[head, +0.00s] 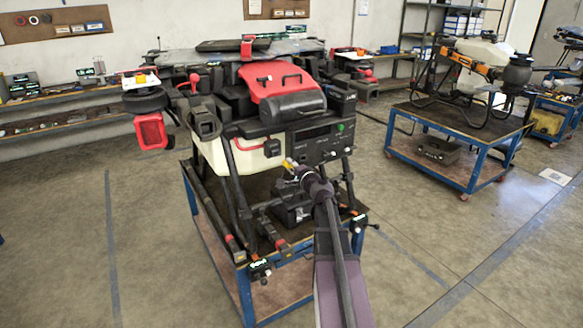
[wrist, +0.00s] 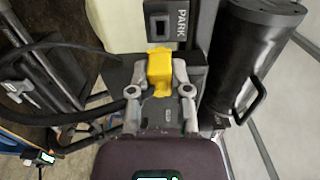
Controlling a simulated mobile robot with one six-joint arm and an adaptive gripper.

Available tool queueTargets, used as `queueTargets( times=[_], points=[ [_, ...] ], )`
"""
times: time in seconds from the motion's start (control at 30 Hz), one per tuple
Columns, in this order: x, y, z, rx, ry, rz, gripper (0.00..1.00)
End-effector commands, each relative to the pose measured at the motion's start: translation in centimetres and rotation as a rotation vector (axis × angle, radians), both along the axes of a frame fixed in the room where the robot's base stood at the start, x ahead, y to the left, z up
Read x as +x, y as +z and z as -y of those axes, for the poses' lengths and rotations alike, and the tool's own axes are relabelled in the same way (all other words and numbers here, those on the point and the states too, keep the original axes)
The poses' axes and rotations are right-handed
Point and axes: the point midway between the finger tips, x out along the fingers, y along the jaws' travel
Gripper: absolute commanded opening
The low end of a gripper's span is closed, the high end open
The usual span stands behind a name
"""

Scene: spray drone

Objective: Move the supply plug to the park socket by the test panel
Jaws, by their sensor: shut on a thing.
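The yellow supply plug (wrist: 159,70) sits between the fingertips of my gripper (wrist: 160,76) in the wrist view, and the gripper is shut on it. The dark park socket (wrist: 160,27), beside the word PARK, lies just beyond the plug, with a visible gap between them in the picture. In the head view, my gripper (head: 297,172) is at the front of the large drone, with a bit of the yellow plug (head: 289,163) at its tip. The dark test panel (head: 322,141) with a green mark is just above and right of it. The park socket is not clear in the head view.
The drone stands on a blue-framed cart (head: 244,290). A black cylinder with a handle (wrist: 252,55) is close on the right in the wrist view. Black cables (wrist: 80,118) run at the left. Another drone cart (head: 455,150) stands right, with open floor between.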

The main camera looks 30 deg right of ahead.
Motion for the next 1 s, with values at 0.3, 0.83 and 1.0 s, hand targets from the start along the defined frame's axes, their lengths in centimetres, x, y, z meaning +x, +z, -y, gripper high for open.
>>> queueTargets(
  times=[0.3,0.83,1.0],
  points=[
    [2.3,0.0,0.0,0.000,0.000,0.000,0.00],
    [4.7,0.0,0.0,0.000,0.000,0.000,0.00],
    [4.8,0.0,0.0,0.000,0.000,0.000,0.00]
  ],
)
